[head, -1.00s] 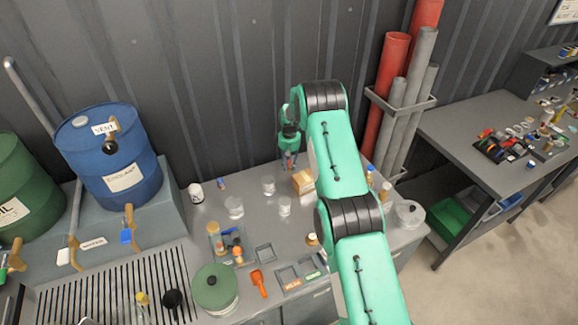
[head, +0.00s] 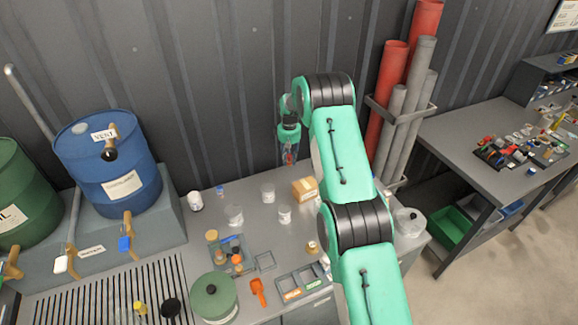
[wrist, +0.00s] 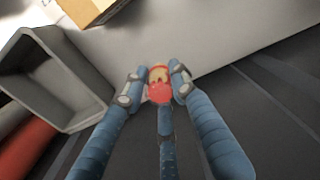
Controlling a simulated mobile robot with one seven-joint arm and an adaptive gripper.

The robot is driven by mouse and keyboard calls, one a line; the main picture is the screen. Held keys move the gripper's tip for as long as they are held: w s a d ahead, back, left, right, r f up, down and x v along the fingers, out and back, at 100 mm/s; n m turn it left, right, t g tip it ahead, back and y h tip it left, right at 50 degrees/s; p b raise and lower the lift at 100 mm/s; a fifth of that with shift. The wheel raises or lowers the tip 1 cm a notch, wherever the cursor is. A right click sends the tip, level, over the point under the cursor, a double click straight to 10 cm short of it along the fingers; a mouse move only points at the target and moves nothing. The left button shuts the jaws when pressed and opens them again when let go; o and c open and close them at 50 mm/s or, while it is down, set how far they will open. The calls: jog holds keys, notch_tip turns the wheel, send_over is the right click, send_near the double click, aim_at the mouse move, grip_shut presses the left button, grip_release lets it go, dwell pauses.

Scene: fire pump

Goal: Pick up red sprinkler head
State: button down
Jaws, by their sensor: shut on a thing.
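The red sprinkler head (wrist: 159,92) shows in the wrist view between the fingertips of my gripper (wrist: 158,84). It has a red round end and a yellowish part beyond it. My gripper is shut on it, with a finger pressed on each side. In the head view my gripper (head: 289,158) hangs above the back of the grey bench, near the wall. A small red spot shows at its tips there, too small to make out in detail.
A cardboard box (head: 305,190) and several clear jars (head: 268,193) stand on the bench below. Red and grey pipes (head: 393,90) stand in a rack to the right. A blue drum (head: 108,165) is at the left. The corrugated wall is close behind my gripper.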

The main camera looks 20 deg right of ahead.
jog(key=shift+r, duration=0.65)
